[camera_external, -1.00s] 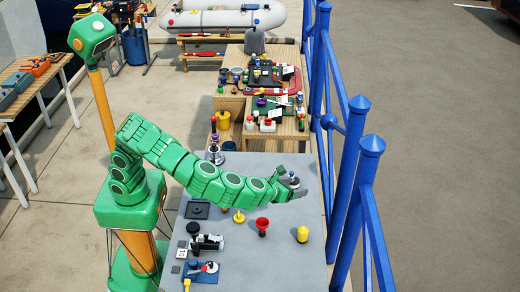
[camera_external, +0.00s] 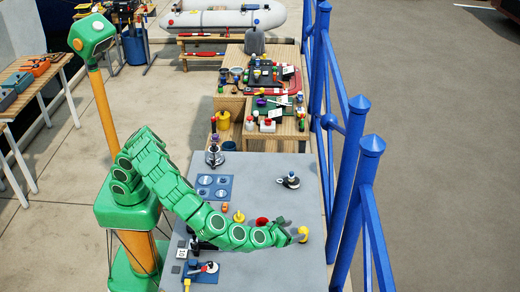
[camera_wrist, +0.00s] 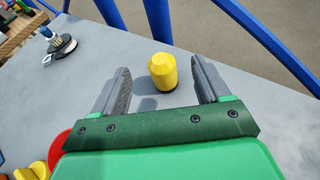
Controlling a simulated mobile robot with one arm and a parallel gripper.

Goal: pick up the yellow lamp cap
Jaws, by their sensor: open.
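The yellow lamp cap (camera_wrist: 162,71) stands upright on the grey tabletop, a rounded, faceted yellow piece. In the wrist view it lies between the open fingers of my gripper (camera_wrist: 161,80), toward the tips, with a visible gap on each side. In the external view the yellow cap (camera_external: 303,234) is near the table's right edge, at the end of my arm, partly covered by my gripper (camera_external: 297,236). My gripper is open and holds nothing.
A dark round fitting with a pale top (camera_external: 290,181) stands farther back on the table. Blue railing (camera_external: 350,190) runs along the right side. A blue panel (camera_external: 213,187) lies at back left.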

